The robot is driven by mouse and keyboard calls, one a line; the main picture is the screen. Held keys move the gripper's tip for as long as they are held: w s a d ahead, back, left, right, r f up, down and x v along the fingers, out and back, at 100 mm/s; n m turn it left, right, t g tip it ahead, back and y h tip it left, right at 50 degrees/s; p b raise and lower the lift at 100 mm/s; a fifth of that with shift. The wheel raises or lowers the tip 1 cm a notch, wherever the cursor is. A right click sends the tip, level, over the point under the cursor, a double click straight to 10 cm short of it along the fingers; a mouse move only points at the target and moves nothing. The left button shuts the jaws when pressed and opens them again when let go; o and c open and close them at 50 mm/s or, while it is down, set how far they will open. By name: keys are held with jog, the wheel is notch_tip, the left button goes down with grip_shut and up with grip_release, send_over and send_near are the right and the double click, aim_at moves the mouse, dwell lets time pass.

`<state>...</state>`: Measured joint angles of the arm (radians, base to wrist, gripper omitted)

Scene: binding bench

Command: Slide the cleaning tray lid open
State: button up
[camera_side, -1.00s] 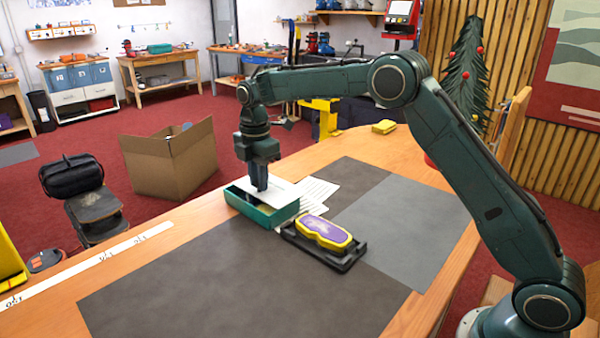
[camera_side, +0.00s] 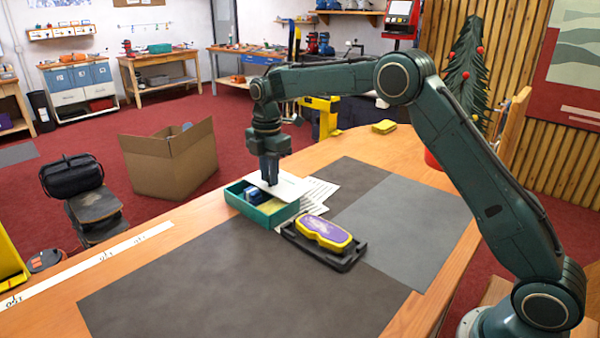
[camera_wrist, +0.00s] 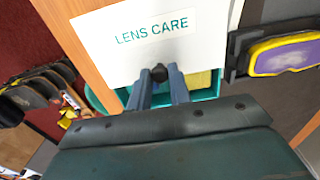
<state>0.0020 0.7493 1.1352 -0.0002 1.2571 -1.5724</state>
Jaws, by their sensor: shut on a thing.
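The cleaning tray is a teal box (camera_side: 272,219) on the bench, with a blue item and a yellow item showing inside its open left part. Its white lid (camera_side: 293,188) is slid partly off toward the right and back. In the wrist view the lid (camera_wrist: 120,55) reads "LENS CARE" and has a dark knob (camera_wrist: 159,73) near its edge. My gripper (camera_side: 271,180) points down at the lid. In the wrist view my gripper (camera_wrist: 160,80) is shut on the knob. A strip of the teal tray (camera_wrist: 205,95) and the yellow item (camera_wrist: 200,80) show beside the fingers.
Goggles with a yellow frame and purple lens (camera_side: 325,233) lie in a black holder (camera_side: 345,264) right next to the tray. Printed sheets (camera_side: 318,193) lie behind the lid. A dark mat (camera_side: 240,285) covers the clear front area. A cardboard box (camera_side: 165,165) stands beyond the bench.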

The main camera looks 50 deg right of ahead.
jog(key=shift+d, duration=1.1)
jog(key=o, duration=0.4)
jog(key=shift+o, duration=0.2)
jog(key=shift+r, duration=0.1)
jog(key=shift+r, duration=2.95)
jog(key=shift+r, duration=0.15)
jog(key=shift+r, duration=1.85)
